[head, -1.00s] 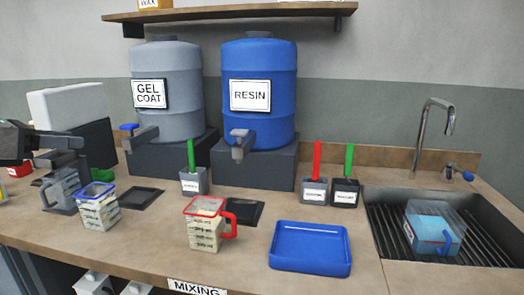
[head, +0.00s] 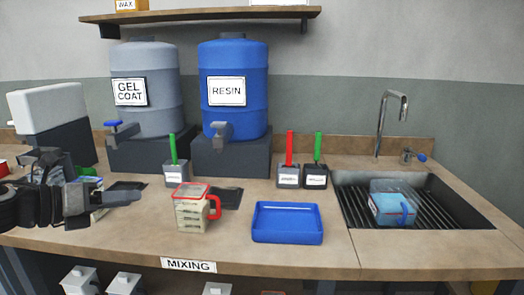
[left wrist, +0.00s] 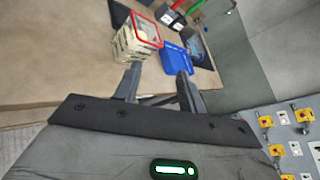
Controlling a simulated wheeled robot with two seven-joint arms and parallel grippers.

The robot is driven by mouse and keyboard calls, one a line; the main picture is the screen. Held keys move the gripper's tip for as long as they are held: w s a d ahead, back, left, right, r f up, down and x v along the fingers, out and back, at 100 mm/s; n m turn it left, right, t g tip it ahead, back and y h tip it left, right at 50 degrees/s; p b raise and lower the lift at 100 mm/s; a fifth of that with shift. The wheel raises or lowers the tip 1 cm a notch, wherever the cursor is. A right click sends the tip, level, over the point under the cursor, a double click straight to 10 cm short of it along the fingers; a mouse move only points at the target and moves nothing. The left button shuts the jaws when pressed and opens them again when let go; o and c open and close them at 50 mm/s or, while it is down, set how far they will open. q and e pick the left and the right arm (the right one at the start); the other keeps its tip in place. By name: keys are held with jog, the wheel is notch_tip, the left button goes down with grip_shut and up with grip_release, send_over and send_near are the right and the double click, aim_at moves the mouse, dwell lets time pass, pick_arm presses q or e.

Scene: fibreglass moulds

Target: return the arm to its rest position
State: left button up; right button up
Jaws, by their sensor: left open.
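My left arm comes in from the left in the head view, with its gripper (head: 112,204) over the left part of the worktop. The gripper is open and empty. In the left wrist view its two fingers (left wrist: 158,82) stand apart with nothing between them. My right gripper is not in view.
A blue tray (head: 287,223) lies on the worktop right of the red-rimmed jug. Small cups with red and green sticks (head: 288,175) stand behind it. A sink (head: 350,205) holding a clear container is at right. The gel coat (head: 150,85) and resin (head: 235,90) drums stand behind.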

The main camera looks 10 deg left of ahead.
pick_arm(q)
jog(key=s+d+f+n+h, duration=0.1)
jog(key=s+d+f+n, duration=0.1)
jog(key=d+f+n, duration=0.7)
jog(key=s+d+f+n, duration=0.2)
jog(key=d+f+n, duration=0.4)
jog(key=d+f, duration=0.45)
jog(key=s+d+f+n+g+y, duration=0.1)
jog(key=s+d+f+n+y, duration=0.1)
jog(key=s+f+n, duration=0.4)
jog(key=s+d+f+n+g+y, duration=0.1)
jog(key=s+f+n, duration=0.5)
jog(key=n, duration=0.6)
jog(key=shift+s+d+n+y+b, duration=0.35)
jog(key=shift+s+d+y, duration=0.3)
jog(key=shift+y, duration=0.45)
